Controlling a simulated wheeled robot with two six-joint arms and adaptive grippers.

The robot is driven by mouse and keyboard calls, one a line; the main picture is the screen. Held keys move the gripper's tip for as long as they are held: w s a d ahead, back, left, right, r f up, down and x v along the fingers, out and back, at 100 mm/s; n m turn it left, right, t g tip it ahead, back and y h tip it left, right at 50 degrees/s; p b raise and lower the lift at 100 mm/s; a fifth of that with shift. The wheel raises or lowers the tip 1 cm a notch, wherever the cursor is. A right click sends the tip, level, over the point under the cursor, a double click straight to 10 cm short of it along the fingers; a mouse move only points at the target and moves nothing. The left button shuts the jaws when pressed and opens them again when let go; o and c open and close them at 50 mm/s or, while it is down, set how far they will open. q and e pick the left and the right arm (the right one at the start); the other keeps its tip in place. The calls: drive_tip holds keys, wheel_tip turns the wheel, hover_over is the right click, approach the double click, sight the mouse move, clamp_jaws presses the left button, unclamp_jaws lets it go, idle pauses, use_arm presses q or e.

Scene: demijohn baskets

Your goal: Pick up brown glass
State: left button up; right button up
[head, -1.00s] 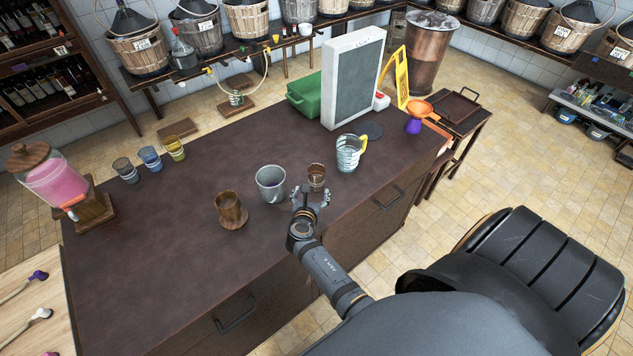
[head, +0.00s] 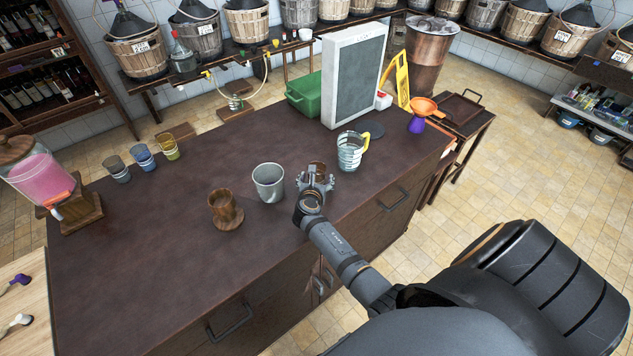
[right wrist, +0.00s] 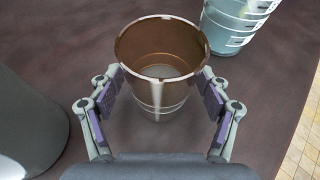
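The brown glass (right wrist: 160,90) stands upright on the dark counter. In the head view only its upper part (head: 318,167) shows behind my right gripper. My right gripper (right wrist: 161,98) is open, with one padded finger on each side of the glass. Small gaps show between the pads and the glass's lower body. The gripper also shows in the head view (head: 316,181), low over the counter's front edge. My left gripper is not in view.
A grey metal cup (head: 268,183) stands left of the brown glass, and a clear jug with a yellow handle (head: 351,152) stands to its right. A wooden mug (head: 224,210) is further left. The counter's (head: 150,260) left front is clear.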

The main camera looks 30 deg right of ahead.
drive_tip(key=shift+s+r, duration=0.1)
drive_tip(key=c, duration=1.5)
drive_tip(key=shift+r, duration=0.85)
drive_tip(key=shift+s+d+r, duration=0.8)
drive_tip(key=shift+s+r, duration=1.05)
drive_tip(key=shift+s, duration=0.3)
drive_tip(key=shift+s+d+r, duration=0.8)
drive_tip(key=shift+s+r, duration=1.1)
drive_tip(key=shift+s, duration=0.3)
drive_tip(key=shift+s+d+r, duration=0.8)
drive_tip(key=shift+s+r, duration=1.05)
drive_tip(key=shift+s, duration=0.3)
